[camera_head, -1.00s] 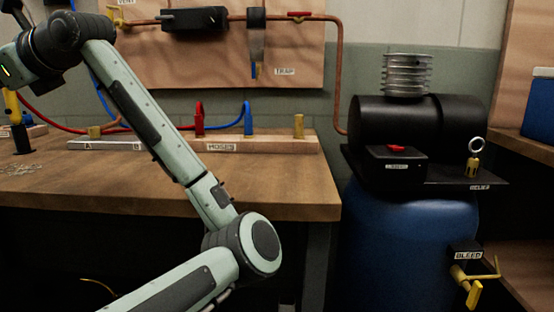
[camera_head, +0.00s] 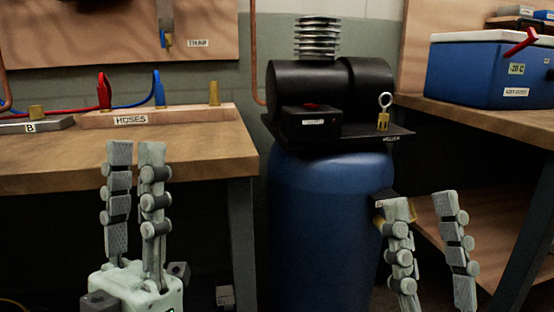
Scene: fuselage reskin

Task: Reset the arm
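My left gripper (camera_head: 135,155) stands upright at the lower left, in front of the wooden workbench's front edge. Its two fingers are apart with a narrow gap between them and nothing held. My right gripper (camera_head: 422,205) stands at the lower right, in front of the blue tank and the shelf. Its fingers are spread wide and empty. The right gripper hides the tank's lower right side, where the bleed valve was seen. The arms behind both grippers are mostly out of view.
The workbench (camera_head: 190,160) holds a hose rack (camera_head: 165,115) with red and blue hoses. A blue tank (camera_head: 325,220) with a black compressor (camera_head: 345,85) stands in the middle. A blue cooler (camera_head: 480,75) sits on the right bench. Dark open floor space shows below the left bench.

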